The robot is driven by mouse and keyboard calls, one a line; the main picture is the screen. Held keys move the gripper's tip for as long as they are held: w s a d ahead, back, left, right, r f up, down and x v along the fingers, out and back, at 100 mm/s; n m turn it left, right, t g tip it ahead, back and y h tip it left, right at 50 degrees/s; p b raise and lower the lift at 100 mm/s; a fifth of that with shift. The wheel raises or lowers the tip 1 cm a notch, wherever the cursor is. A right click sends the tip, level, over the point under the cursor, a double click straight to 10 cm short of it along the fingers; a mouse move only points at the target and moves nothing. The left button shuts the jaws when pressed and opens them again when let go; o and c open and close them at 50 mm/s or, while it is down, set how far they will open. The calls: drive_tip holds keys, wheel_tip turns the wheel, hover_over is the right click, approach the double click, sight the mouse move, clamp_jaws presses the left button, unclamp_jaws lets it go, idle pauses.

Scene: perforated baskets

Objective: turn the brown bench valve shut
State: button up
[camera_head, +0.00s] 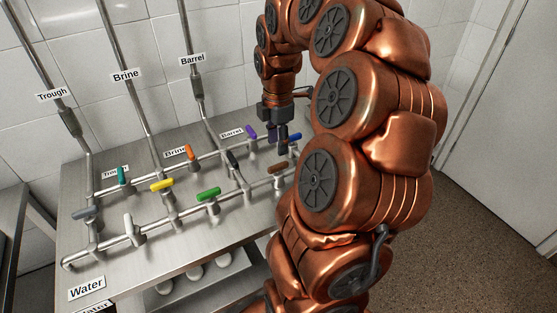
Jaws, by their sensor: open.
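The brown valve handle (278,168) is on the front pipe of the steel bench, at the right end of the visible pipework. It lies roughly along the pipe in this view. My gripper (277,136) points down just above and behind the brown handle in the picture. Its dark fingers are apart and nothing shows between them. I see no contact with the brown handle, though the exact depth gap is hard to tell. My copper arm hides the bench to the right of the handle.
A blue handle (295,137) and a purple handle (251,132) are close beside my gripper. Black (234,159), green (208,194), orange (192,152) and yellow (162,185) handles stand further left. Tall pipes rise along the tiled wall. The bench's front strip (190,243) is bare.

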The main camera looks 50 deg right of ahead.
sight(278, 165)
drive_tip(key=shift+d+f+p, duration=0.1)
drive_tip(key=shift+f+p, duration=1)
drive_tip(key=shift+f, duration=2.8)
drive_tip(key=shift+c, duration=0.4)
clamp_jaws()
